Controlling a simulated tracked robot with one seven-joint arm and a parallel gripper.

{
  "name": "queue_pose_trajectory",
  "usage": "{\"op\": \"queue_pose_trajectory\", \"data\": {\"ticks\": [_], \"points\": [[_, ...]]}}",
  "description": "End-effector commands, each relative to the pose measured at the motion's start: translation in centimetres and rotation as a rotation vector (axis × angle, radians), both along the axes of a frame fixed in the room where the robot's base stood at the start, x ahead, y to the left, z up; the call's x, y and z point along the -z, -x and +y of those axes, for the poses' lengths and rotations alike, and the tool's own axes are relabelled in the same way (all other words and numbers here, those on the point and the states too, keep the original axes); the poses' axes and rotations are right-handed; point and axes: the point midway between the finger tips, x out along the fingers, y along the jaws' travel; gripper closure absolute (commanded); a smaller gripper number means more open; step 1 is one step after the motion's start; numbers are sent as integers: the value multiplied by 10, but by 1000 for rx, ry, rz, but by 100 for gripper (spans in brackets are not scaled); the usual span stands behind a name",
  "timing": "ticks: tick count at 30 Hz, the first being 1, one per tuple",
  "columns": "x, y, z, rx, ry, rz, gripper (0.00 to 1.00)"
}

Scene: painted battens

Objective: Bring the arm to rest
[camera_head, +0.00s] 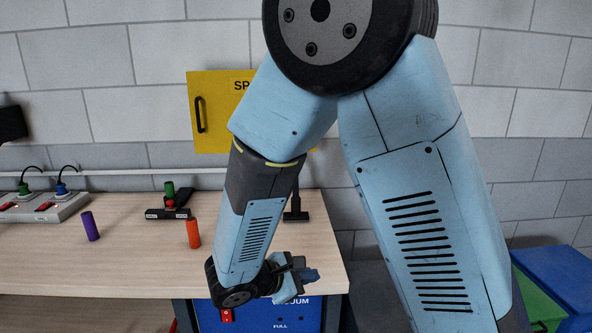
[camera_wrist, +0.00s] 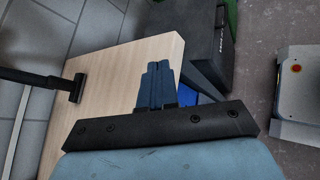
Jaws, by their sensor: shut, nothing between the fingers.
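My gripper (camera_head: 309,275) is near the right front edge of the wooden table (camera_head: 130,250) in the head view. It also shows in the wrist view (camera_wrist: 157,68), with its blue fingers together and nothing between them. My blue arm hangs bent in front of the table and hides part of it. The gripper appears over or beside the table's right corner; its height above the top cannot be told.
A purple cylinder (camera_head: 90,226) and an orange cylinder (camera_head: 193,233) stand on the table. A green cylinder (camera_head: 169,188) is at a black holder (camera_head: 168,213). A power strip (camera_head: 45,207) lies at left. Green (camera_head: 537,297) and blue (camera_head: 560,280) bins stand at right.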

Motion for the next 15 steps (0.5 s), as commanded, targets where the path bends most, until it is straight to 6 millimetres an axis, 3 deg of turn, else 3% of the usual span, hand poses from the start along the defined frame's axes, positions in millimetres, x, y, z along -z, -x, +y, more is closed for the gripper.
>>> {"op": "queue_pose_trajectory", "data": {"ticks": [6,15], "points": [[-35,3,-56,251,-202,-6,100],[-76,22,-116,559,-492,-45,100]]}}
